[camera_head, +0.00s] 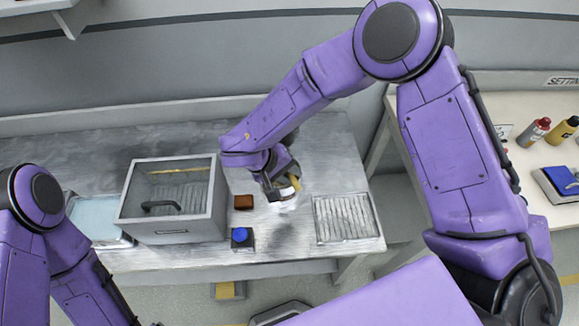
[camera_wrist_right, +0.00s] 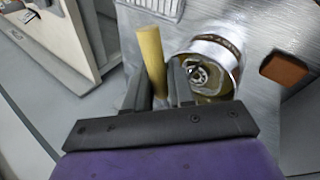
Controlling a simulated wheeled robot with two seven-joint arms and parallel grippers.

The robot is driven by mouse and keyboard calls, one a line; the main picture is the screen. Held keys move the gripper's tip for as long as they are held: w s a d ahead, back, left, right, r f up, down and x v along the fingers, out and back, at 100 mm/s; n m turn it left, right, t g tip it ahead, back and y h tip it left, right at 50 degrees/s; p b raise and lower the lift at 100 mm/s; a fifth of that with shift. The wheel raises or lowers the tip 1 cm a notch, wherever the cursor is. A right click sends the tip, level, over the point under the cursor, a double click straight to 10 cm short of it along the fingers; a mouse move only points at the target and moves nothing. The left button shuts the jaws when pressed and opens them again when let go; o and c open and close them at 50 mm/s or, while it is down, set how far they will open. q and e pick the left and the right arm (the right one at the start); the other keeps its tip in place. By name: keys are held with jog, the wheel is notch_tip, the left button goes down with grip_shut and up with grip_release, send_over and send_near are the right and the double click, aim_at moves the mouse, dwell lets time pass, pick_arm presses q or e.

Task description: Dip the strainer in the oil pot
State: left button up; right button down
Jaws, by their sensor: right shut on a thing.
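My right gripper (camera_head: 281,187) is shut on the tan handle (camera_wrist_right: 150,52) of the strainer, which also shows in the head view (camera_head: 294,184). The handle stands upright between the fingers (camera_wrist_right: 158,88) in the right wrist view. The silver oil pot (camera_wrist_right: 232,50) is just beside the fingers, with a yellowish inside; it is small and partly hidden in the head view (camera_head: 287,204). A dark round part with holes (camera_wrist_right: 200,75) shows within the pot's rim. I cannot tell how deep it sits. My left arm enters at lower left; its gripper is out of view.
A glass-topped metal box (camera_head: 176,229) stands left of the pot. A brown block (camera_head: 243,202) and a blue button box (camera_head: 241,239) lie between them. A ribbed draining tray (camera_head: 343,218) is at right. Another table with bottles (camera_head: 534,132) stands further right.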

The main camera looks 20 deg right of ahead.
notch_tip(320, 180, down, 5)
jog(key=shift+s+r+b, duration=0.1)
jog(key=shift+r+b, duration=0.05)
jog(key=shift+b, duration=0.4)
jog(key=shift+s+f, duration=0.15)
jog(key=shift+f, duration=0.05)
dwell(0.5)
